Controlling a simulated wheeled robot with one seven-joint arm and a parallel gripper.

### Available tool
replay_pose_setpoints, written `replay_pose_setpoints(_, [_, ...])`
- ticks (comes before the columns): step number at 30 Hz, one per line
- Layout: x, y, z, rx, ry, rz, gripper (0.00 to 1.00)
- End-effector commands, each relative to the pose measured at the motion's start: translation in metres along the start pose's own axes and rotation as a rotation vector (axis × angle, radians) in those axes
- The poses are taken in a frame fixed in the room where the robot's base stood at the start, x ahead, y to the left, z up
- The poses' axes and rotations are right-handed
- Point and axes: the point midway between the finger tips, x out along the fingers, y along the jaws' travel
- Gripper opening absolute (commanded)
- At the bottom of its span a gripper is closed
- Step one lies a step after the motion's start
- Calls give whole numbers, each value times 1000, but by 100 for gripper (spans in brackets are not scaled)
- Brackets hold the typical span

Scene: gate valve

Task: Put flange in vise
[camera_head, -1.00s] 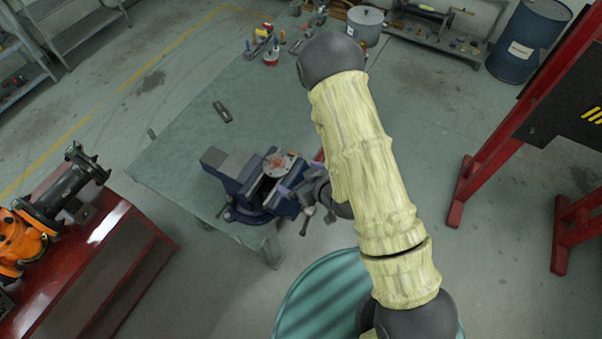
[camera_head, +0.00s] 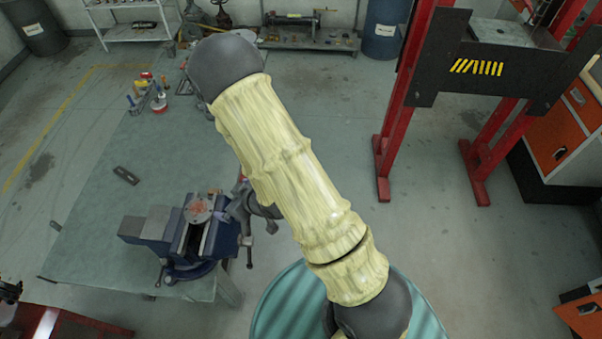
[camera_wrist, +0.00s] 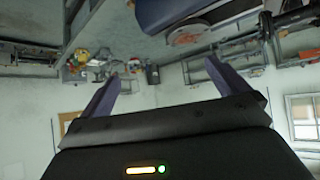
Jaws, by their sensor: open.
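The blue vise (camera_head: 185,238) stands at the near right corner of the grey-green table. The flange (camera_head: 199,207), a round grey disc with a reddish centre, sits at the top of the vise by its jaws. I cannot tell whether it is clamped. My gripper is just right of the vise, partly hidden behind my forearm in the head view. In the wrist view my gripper (camera_wrist: 160,82) is open, with nothing between its fingers. The wrist view is upside down and shows the flange (camera_wrist: 192,35) and the vise (camera_wrist: 185,12) beyond the fingertips, apart from them.
A dark flat tool (camera_head: 126,175) lies on the table (camera_head: 95,215), with several small items (camera_head: 148,92) at its far end. A green drum (camera_head: 285,305) stands close below my arm. A red press frame (camera_head: 400,110) stands at right; floor between is clear.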

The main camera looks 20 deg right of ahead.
Motion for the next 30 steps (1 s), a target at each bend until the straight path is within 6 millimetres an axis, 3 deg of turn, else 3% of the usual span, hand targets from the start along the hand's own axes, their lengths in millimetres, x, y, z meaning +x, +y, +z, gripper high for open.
replay_pose_setpoints(1, [-10,15,-8,21,-24,40,100])
replay_pose_setpoints(6, [-47,54,-16,111,-159,147,100])
replay_pose_setpoints(13, [-116,87,-17,278,-335,259,100])
replay_pose_setpoints(18, [-174,92,-14,420,-456,306,100])
replay_pose_setpoints(24, [-232,81,-8,566,-568,320,100])
replay_pose_setpoints(30, [-246,75,-5,603,-605,315,100])
